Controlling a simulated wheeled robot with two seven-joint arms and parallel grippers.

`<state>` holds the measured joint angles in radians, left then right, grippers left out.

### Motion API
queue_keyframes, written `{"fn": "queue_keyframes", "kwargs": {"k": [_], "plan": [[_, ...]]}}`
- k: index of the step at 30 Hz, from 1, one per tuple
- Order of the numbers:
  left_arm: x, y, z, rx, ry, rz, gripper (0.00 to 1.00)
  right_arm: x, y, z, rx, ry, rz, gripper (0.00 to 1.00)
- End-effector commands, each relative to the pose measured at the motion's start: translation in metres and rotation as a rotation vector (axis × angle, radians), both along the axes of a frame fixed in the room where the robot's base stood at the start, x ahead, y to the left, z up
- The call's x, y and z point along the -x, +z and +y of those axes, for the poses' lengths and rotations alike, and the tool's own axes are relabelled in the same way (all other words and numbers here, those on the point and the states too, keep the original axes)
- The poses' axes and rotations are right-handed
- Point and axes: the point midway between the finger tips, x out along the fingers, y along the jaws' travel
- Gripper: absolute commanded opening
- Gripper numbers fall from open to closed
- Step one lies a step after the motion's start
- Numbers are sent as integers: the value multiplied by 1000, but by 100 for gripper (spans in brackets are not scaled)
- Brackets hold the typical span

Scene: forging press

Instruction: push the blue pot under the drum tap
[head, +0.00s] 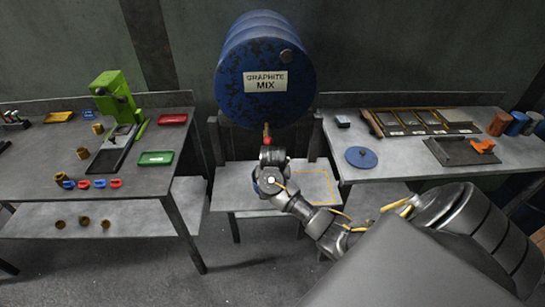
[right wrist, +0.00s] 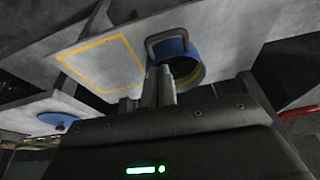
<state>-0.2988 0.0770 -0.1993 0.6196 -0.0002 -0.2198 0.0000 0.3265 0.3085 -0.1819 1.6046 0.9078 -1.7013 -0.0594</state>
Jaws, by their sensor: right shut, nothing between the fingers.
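The blue pot (right wrist: 174,48) stands on the low table (head: 235,203), its open top and dark handle showing in the right wrist view. In the head view my right wrist hides nearly all of it. My right gripper (right wrist: 161,86) is shut and empty, its fingers close in front of the pot's handle side; I cannot tell whether they touch. The blue drum (head: 240,95), labelled GRAPHITE MIX, lies above and behind the low table. Its tap (head: 267,131) shows red and orange above my right wrist. My left gripper is not in view.
A yellow outline (head: 318,172) marks a bare patch of the low table, right of my wrist. The left bench (head: 125,182) bears a green press (head: 113,95) and small trays. The right bench (head: 390,163) holds a round blue lid (head: 361,157) and a divided tray.

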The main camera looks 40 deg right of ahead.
Motion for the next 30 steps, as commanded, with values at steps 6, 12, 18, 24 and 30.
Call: {"fn": "queue_keyframes", "kwargs": {"k": [6,12,18,24,30], "plan": [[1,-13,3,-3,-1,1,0,-7,-34,-5,-4,-3,2,0],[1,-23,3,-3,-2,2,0,-16,-66,-13,-3,-2,1,0],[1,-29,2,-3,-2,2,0,-22,-86,-19,-1,0,2,0],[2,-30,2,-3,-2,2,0,-23,-92,-21,0,0,1,0],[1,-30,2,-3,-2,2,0,-23,-92,-21,1,1,1,0]]}}
